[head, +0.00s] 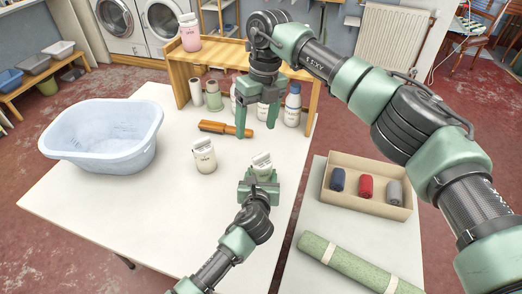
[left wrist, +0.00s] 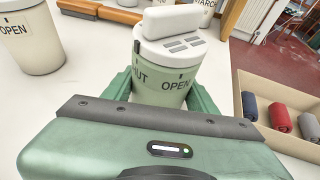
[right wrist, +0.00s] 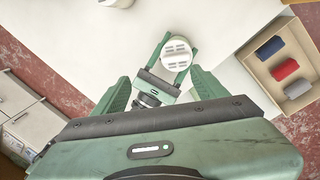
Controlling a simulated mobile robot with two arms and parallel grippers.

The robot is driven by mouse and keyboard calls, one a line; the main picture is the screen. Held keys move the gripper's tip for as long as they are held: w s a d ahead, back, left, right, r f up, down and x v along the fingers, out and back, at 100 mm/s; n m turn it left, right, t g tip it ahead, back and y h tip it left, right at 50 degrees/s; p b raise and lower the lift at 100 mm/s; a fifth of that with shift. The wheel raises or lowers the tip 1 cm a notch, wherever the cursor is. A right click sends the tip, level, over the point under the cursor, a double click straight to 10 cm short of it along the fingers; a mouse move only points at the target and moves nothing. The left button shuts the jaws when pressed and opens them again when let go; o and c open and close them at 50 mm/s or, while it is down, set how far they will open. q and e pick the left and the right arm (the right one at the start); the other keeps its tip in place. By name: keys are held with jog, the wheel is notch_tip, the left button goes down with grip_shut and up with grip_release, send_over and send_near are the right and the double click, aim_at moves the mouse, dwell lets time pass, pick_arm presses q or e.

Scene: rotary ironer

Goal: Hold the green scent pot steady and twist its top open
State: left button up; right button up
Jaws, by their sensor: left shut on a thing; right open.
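The green scent pot (left wrist: 160,88) stands upright between the fingers of my left gripper (left wrist: 163,98), which is shut on its body. Its white top (left wrist: 172,38) has slots and a raised grip bar. The body carries "OPEN" and a partly hidden word ending in "UT". In the head view the pot's white top (head: 262,161) shows above my left gripper (head: 259,184). My right gripper (head: 255,128) is open and empty, pointing down above the table behind the pot. The right wrist view shows the slotted top (right wrist: 176,50) beyond its open fingers (right wrist: 160,90), apart from them.
A cream pot (head: 204,156) stands just left of the green one. A blue tub (head: 103,146) is left; a box of rolled cloths (head: 373,205) is right.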

aim_at(261, 154)
jog(key=shift+t+h, duration=0.4)
jog(key=shift+h, duration=0.3)
jog(key=f, duration=0.7)
jog(key=d+f, duration=0.1)
jog(key=f, duration=0.2)
jog(key=shift+w+d+f, duration=0.1)
jog(key=shift+w+f, duration=0.25)
jog(key=c, duration=1.4)
